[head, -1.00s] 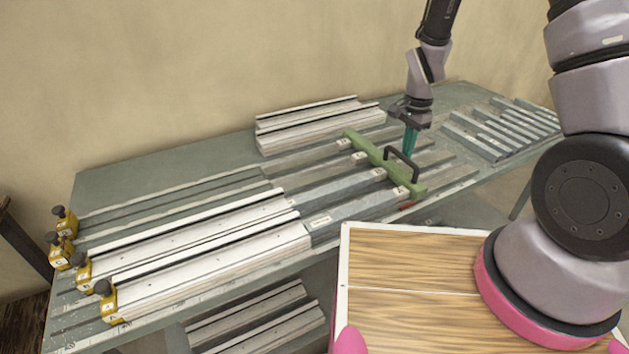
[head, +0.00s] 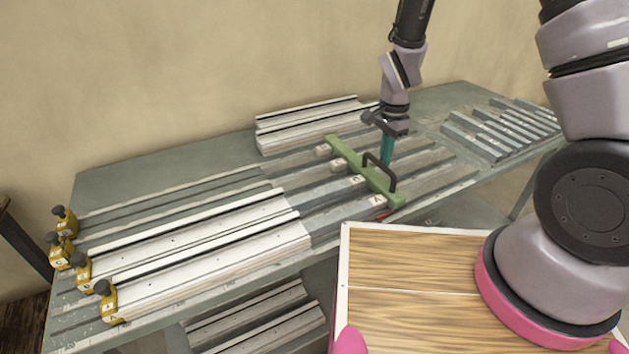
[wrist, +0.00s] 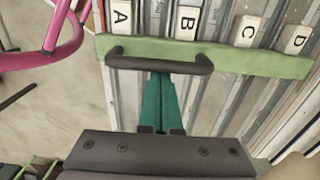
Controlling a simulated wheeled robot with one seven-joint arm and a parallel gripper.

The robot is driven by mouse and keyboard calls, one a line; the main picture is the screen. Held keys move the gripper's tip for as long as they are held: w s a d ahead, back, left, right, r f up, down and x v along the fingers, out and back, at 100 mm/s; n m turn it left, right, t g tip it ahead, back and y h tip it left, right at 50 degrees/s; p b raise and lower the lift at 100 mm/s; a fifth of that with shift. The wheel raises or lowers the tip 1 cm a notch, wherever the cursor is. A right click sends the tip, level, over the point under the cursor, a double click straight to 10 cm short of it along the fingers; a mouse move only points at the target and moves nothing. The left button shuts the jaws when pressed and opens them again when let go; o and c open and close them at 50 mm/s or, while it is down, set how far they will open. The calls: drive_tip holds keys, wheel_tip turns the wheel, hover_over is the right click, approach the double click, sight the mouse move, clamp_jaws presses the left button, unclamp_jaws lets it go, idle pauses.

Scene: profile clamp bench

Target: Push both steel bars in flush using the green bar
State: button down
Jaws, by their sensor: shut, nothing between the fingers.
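The green bar (head: 347,157), with a dark handle (head: 380,171), lies across the grooved bench at the profiles' right. It also spans the wrist view (wrist: 240,57). My gripper (head: 386,160) is shut and empty, its teal fingers (wrist: 160,85) pointing down at the bar's right side, by the handle; whether they touch the bar is unclear. Two grey steel bars (head: 335,192) (head: 345,212) run from the front white profiles to the green bar. White end blocks A (wrist: 121,16), B (wrist: 187,22), C (wrist: 247,30) and D (wrist: 296,39) sit along its far side, seemingly against it.
Yellow clamps (head: 108,300) stand at the profiles' left ends. Spare white profiles (head: 310,125) lie at the back, and several grey bars (head: 500,128) lie at the bench's right end. A wooden-topped tray (head: 410,265) is in front. The grooves right of the green bar are clear.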

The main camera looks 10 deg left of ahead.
drive_tip(key=s+a, duration=0.9)
drive_tip(key=a, duration=0.5)
drive_tip(key=shift+s, duration=0.25)
idle(0.8)
drive_tip(key=shift+s+a, duration=0.35)
drive_tip(key=shift+a, duration=0.2)
idle(0.4)
wheel_tip(320, 180, up, 7)
drive_tip(key=d, duration=0.1)
drive_tip(key=shift+w+d, duration=0.15)
drive_tip(key=shift+w, duration=0.3)
idle(0.6)
